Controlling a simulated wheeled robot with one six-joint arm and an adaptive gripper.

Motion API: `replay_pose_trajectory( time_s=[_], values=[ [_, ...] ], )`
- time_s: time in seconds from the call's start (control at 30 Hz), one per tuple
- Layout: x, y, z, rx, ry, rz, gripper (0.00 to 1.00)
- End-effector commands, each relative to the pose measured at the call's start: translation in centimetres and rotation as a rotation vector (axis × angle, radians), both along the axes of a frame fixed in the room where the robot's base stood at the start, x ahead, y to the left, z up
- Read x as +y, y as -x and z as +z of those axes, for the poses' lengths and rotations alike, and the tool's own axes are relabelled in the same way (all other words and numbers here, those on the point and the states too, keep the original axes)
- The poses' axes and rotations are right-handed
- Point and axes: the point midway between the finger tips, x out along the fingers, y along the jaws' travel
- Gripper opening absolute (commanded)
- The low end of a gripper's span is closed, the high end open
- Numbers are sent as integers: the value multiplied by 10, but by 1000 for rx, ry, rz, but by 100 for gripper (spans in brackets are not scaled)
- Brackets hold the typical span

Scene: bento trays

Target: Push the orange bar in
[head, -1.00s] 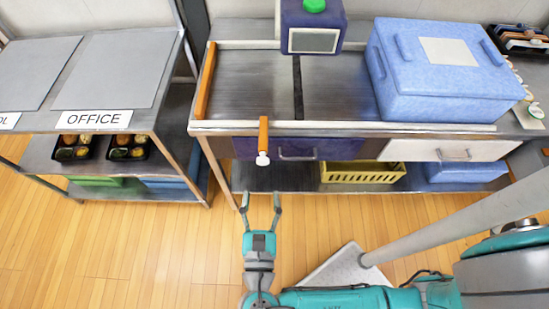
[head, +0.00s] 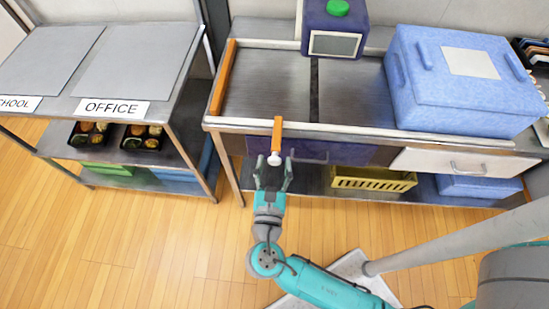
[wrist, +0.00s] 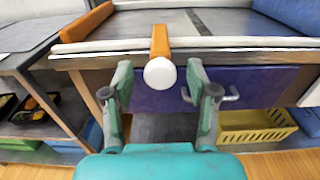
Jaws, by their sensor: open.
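The orange bar (head: 277,134) sticks out over the front edge of the steel worktable and ends in a white round knob (head: 275,159). In the wrist view the orange bar (wrist: 160,42) lies behind the white knob (wrist: 160,73), which faces me. My gripper (head: 273,163) is open at the knob; in the wrist view its two fingers (wrist: 156,78) stand left and right of the knob, with gaps on both sides. Another orange piece (head: 223,76) runs along the table's left edge.
The steel worktable (head: 262,90) carries a blue lidded box (head: 450,105) and a dark device with a green button (head: 335,30). Below are a purple drawer (head: 340,151), a white drawer (head: 420,161) and a yellow basket (head: 372,180). A shelf (head: 120,108) labelled OFFICE stands left.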

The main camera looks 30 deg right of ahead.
Motion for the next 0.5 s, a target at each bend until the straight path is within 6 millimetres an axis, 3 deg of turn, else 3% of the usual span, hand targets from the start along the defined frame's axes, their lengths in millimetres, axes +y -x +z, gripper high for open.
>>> replay_pose_trajectory(
  time_s=[0.5],
  values=[
    [-10,-13,0,0,0,1,58]
  ],
)
